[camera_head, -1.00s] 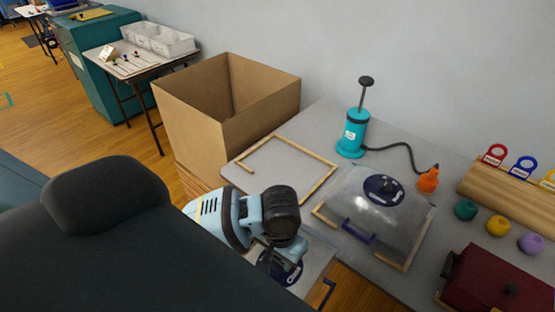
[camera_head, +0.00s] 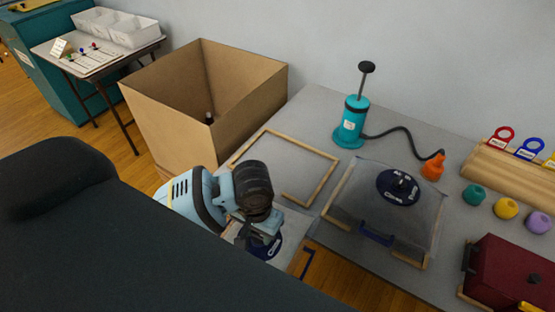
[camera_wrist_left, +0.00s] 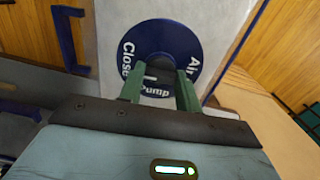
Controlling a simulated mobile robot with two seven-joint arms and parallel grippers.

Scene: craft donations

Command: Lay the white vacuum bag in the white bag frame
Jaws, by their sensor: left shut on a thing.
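The white vacuum bag (camera_head: 290,250) hangs from my left gripper (camera_head: 262,237), low at the table's near edge. In the left wrist view, the gripper's green fingers (camera_wrist_left: 160,92) are shut at the bag's round blue valve disc (camera_wrist_left: 160,45), which is lettered "Close", "Pump" and "Air". A dark blue bar (camera_wrist_left: 70,38) shows at the bag's side. An empty pale wooden frame (camera_head: 322,180) lies flat on the table just beyond the gripper. My arm hides its near left part. I cannot read any label that names it as the white one. My right gripper is out of view.
A greyish clear bag (camera_head: 375,205) with a blue disc lies in a second wooden frame to the right. A teal hand pump (camera_head: 350,122) with a black hose and orange nozzle (camera_head: 432,167) stands behind. A large cardboard box (camera_head: 165,120) is at the left, a dark red case (camera_head: 505,270) at the right.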

